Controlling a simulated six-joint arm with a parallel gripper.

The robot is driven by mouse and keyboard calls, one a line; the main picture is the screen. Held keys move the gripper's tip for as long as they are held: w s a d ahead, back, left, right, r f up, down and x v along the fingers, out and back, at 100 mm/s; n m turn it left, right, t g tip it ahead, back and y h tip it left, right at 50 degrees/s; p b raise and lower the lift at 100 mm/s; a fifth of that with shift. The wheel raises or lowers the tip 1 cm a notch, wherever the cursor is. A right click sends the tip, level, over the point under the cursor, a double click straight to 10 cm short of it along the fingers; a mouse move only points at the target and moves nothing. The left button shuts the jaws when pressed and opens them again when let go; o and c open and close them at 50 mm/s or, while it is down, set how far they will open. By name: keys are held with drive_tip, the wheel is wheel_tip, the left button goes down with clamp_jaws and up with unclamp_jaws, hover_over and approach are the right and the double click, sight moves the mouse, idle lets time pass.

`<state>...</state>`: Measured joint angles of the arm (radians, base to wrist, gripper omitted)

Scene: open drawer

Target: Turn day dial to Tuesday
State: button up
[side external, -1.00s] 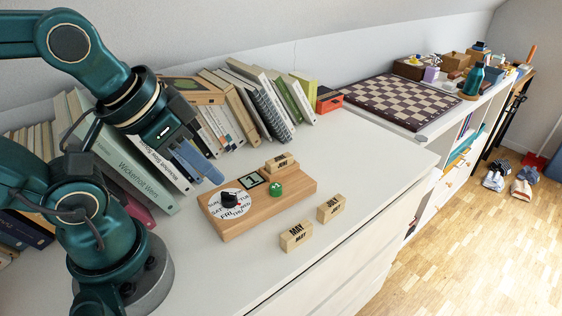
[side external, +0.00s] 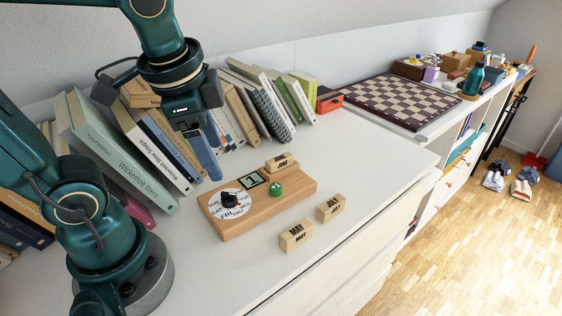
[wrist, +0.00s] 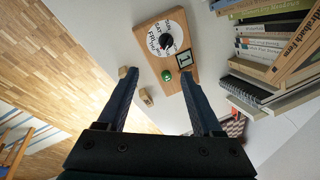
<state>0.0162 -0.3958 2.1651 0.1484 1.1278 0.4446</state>
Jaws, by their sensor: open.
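The white day dial (side external: 232,205) with day names around its edge lies flat at the left end of a wooden calendar base (side external: 300,190). A black knob (side external: 229,200) stands at its middle, and a small red mark shows beside the knob (wrist: 166,41) in the wrist view. A green knob (side external: 276,189) and a dark number tile reading 1 (side external: 251,180) sit farther right on the base. My gripper (side external: 208,165) is open and empty above and behind the base. In the wrist view the fingers (wrist: 159,84) point toward the base, with the dial beyond their tips.
Two loose wooden month blocks, one marked MAY (side external: 296,235) and another (side external: 330,208), lie in front of the base. A third block (side external: 279,162) sits on it. Leaning books (side external: 130,165) stand behind. A chessboard (side external: 400,101) lies at the right.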

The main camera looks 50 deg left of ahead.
drive_tip(key=w+a+f+m+g+y, duration=0.1)
drive_tip(key=w+a+f+m+g, duration=0.1)
drive_tip(key=w+m+g, duration=0.1)
drive_tip(key=m+g, duration=0.1)
drive_tip(key=g, duration=0.1)
hover_over(227, 193)
drive_tip(key=w+d, duration=0.2)
drive_tip(key=shift+y, duration=0.4)
wheel_tip(227, 193, down, 5)
drive_tip(key=shift+a, duration=0.1)
drive_tip(key=shift+s+f+m+g, duration=0.3)
drive_tip(key=shift+f, duration=0.35)
drive_tip(key=shift+x, duration=2.35)
clamp_jaws()
